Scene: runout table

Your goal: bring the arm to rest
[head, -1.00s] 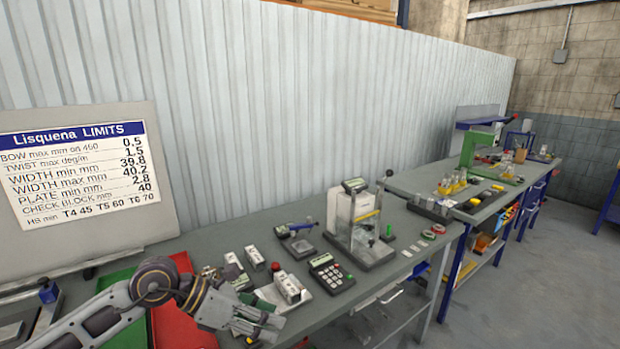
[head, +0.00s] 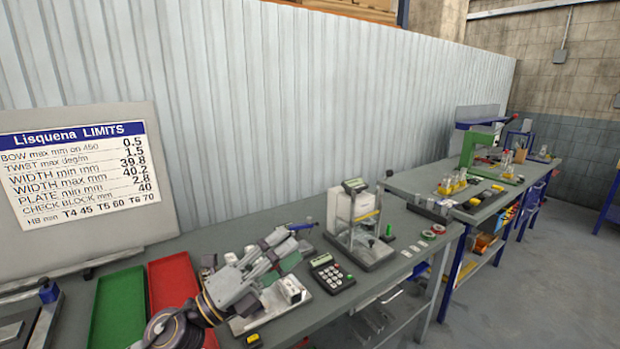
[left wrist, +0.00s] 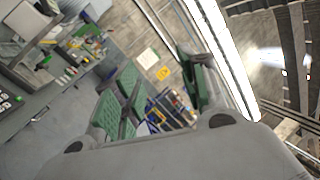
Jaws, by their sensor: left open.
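My left gripper (head: 280,250) is above the near bench and points up and to the right. Its arm comes in from the bottom of the head view. In the left wrist view its two green-padded fingers (left wrist: 158,88) stand apart with nothing between them. The gripper and arm hide part of the small boxes and the white tray (head: 298,296) below; I cannot tell the exact height above them. My right gripper is not in view.
On the bench (head: 385,283) are a green tray (head: 119,305), a red tray (head: 173,280), a calculator (head: 331,274) and a clear-sided tester (head: 354,222). A limits board (head: 85,175) leans behind. A second bench (head: 478,213) stands to the right.

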